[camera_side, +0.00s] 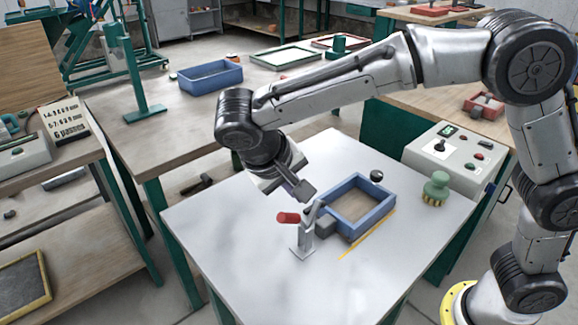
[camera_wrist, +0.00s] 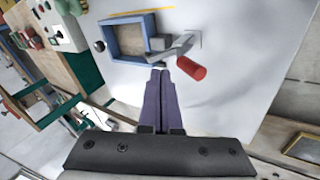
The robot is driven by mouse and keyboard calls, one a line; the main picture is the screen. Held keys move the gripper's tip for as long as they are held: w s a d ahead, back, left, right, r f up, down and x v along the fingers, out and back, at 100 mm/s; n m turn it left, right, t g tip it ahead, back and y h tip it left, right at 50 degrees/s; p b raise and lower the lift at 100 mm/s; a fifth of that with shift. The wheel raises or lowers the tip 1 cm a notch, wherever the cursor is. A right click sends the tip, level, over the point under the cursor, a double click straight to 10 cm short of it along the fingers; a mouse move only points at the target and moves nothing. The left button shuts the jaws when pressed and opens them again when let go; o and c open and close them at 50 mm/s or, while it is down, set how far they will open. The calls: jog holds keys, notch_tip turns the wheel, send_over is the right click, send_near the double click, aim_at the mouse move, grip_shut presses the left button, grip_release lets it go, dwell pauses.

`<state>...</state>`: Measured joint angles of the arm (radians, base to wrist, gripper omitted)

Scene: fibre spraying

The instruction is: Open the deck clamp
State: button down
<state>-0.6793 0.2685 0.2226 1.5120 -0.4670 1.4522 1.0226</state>
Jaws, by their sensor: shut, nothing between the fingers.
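The deck clamp (camera_side: 304,238) stands on the grey worktable, with a metal upright and arm and a red handle (camera_side: 288,217) pointing left in the side view. In the wrist view the clamp (camera_wrist: 178,46) lies just beyond my fingertips, with its red handle (camera_wrist: 192,67) to their right. A grey block at the clamp's arm meets the blue frame (camera_side: 360,205); the exact contact is hard to tell. My gripper (camera_side: 307,194) is shut and empty, above and behind the red handle. In the wrist view its fingers (camera_wrist: 160,74) are together and look apart from the handle.
A green-topped brush (camera_side: 435,188) and a black knob (camera_side: 376,175) are on the table beyond the frame. A control box (camera_side: 447,157) stands at the back right. The front and left of the worktable (camera_side: 220,238) are clear.

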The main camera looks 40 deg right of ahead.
jog(key=v, duration=1)
jog(key=s+d+r+m+y, duration=0.1)
jog(key=s+d+r+m, duration=0.2)
jog(key=d, duration=0.7)
jog(key=s+d+r+m+y, duration=0.15)
jog(key=s+d+r, duration=0.3)
jog(key=d, duration=0.55)
jog(key=s+d+f+n+t+y, duration=0.2)
jog(key=s+d+f+n+t, duration=0.1)
jog(key=s+f, duration=0.55)
jog(key=s+f+n, duration=0.1)
jog(key=a+f+n+t+y, duration=0.1)
jog(key=f, duration=0.1)
jog(key=s+f+n, duration=0.1)
jog(key=shift+s+a+f+n+t+y, duration=0.3)
jog(key=shift+a+f+n+t+y, duration=0.05)
jog(key=shift+a+t, duration=0.05)
